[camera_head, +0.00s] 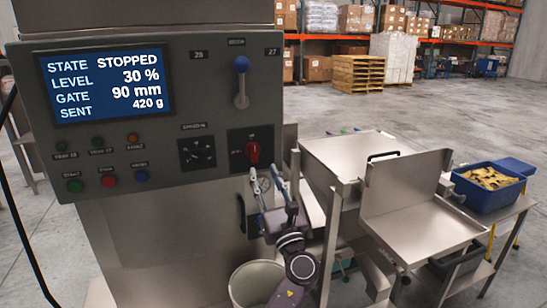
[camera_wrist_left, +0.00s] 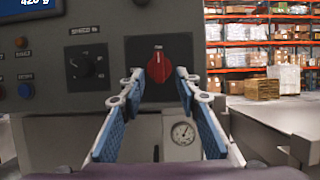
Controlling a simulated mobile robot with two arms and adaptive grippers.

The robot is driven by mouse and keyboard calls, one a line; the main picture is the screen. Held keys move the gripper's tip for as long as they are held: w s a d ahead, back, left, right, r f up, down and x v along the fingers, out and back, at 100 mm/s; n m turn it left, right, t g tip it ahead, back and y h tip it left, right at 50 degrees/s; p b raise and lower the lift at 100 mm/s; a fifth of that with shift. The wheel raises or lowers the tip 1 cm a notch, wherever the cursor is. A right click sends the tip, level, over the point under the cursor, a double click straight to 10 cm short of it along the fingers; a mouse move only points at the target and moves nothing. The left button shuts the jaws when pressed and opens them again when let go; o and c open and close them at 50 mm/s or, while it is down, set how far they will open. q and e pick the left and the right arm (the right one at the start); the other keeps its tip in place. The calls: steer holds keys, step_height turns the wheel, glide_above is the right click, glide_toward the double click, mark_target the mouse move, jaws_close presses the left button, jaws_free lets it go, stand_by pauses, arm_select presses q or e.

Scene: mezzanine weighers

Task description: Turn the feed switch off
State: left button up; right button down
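A red rotary switch (camera_head: 252,152) sits on a dark plate at the lower right of the grey control panel (camera_head: 215,97). Its lettering is too small to read, so I cannot confirm that it is the feed switch. In the left wrist view the red switch (camera_wrist_left: 159,66) stands about upright, with a pale mark at its top. My left gripper (camera_head: 267,176) is open and empty just below and in front of it. In the left wrist view the blue-padded fingers of the left gripper (camera_wrist_left: 156,84) spread to either side below the switch. My right gripper is not in view.
The screen (camera_head: 105,83) reads STOPPED, 30 %, 90 mm, 420 g. A black dial (camera_head: 197,152), a blue-knobbed lever (camera_head: 241,83) and coloured buttons (camera_head: 108,180) share the panel. A bucket (camera_head: 254,284) stands below; steel trays (camera_head: 425,228) and a blue bin (camera_head: 489,199) lie right.

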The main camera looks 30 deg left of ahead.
mark_target(255, 154)
arm_select(q)
steer(key=p+x, duration=0.2)
steer(key=x, duration=0.4)
steer(key=shift+w+a, duration=0.15)
steer(key=shift+a, duration=0.2)
steer(key=shift+w+a+r, duration=0.1)
steer(key=shift+w+a, duration=0.2)
steer(key=shift+a, duration=0.05)
jaws_close()
